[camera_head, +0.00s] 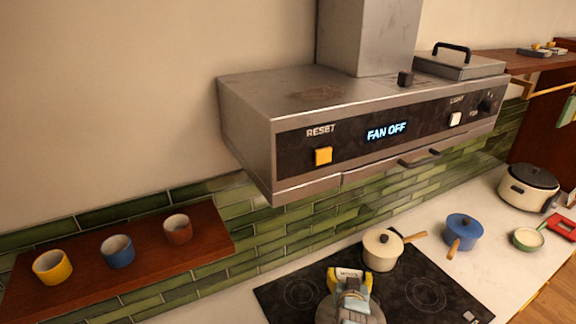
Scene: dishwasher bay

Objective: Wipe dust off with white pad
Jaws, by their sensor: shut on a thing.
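My gripper (350,282) shows at the bottom middle, in front of the cooktop and below the range hood. It is shut on a small pale piece, which I take for the white pad (347,272); yellow parts flank it, and its shape is hard to make out. The grey range hood (240,97) is on the wall above, apart from my gripper. A brownish dusty patch (316,94) lies on its top, left of the duct, with fainter smudges nearby. The hood's front has a yellow RESET button, a "FAN OFF" display and a white LIGHT button.
A black cooktop (425,292) holds a cream pot (382,250). A blue pot (463,232), green pan (527,239) and cooker (528,187) stand right. A lidded grey box (460,66) sits on the hood's right end. A wooden shelf (205,243) with three cups is left.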

